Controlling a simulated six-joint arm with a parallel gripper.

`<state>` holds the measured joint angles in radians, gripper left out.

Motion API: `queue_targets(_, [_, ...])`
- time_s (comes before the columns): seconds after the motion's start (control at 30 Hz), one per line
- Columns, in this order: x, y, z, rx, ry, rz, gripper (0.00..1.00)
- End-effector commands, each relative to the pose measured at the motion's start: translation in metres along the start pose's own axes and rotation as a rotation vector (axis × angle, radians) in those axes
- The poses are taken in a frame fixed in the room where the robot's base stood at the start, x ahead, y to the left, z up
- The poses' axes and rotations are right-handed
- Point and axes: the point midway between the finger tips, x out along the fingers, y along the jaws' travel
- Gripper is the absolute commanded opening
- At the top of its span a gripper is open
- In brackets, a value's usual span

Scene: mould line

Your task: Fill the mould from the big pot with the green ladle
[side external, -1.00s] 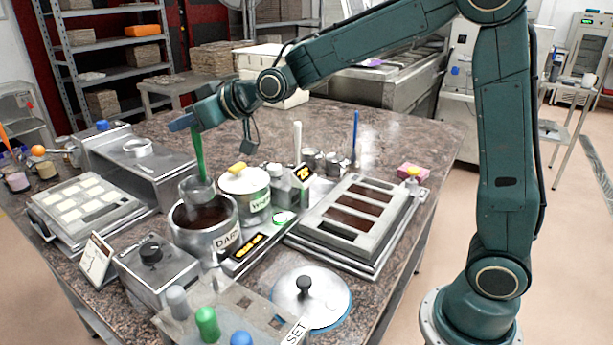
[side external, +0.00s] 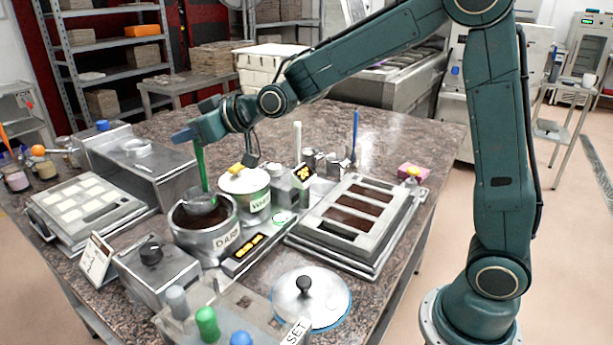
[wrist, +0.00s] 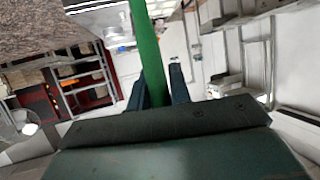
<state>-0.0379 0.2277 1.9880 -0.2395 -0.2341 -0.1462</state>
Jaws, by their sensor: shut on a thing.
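My gripper (side external: 190,133) is shut on the handle of the green ladle (side external: 201,170), which hangs nearly upright. The green handle (wrist: 147,50) also shows between the jaws in the wrist view. The ladle's grey bowl is at the mouth of the big pot (side external: 206,240), a steel pot labelled DARK that holds dark brown liquid. I cannot tell whether the bowl holds any liquid. The mould (side external: 334,236) is a grey metal frame at the right of the table. Several of its long cavities look dark brown; the nearest looks darker and may be empty.
A lidded pot labelled WHITE (side external: 245,187) stands right behind the big pot. A display bar (side external: 256,254), a bottle and upright tools stand between pots and mould. A knob box (side external: 158,268) and a round lid (side external: 311,298) lie in front.

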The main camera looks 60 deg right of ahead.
Motion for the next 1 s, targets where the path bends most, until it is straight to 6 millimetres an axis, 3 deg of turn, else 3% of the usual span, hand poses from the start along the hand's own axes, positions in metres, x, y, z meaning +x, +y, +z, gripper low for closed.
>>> queue_targets(1.0, [0.017,0.000,0.039,0.000,0.000,0.000,0.00])
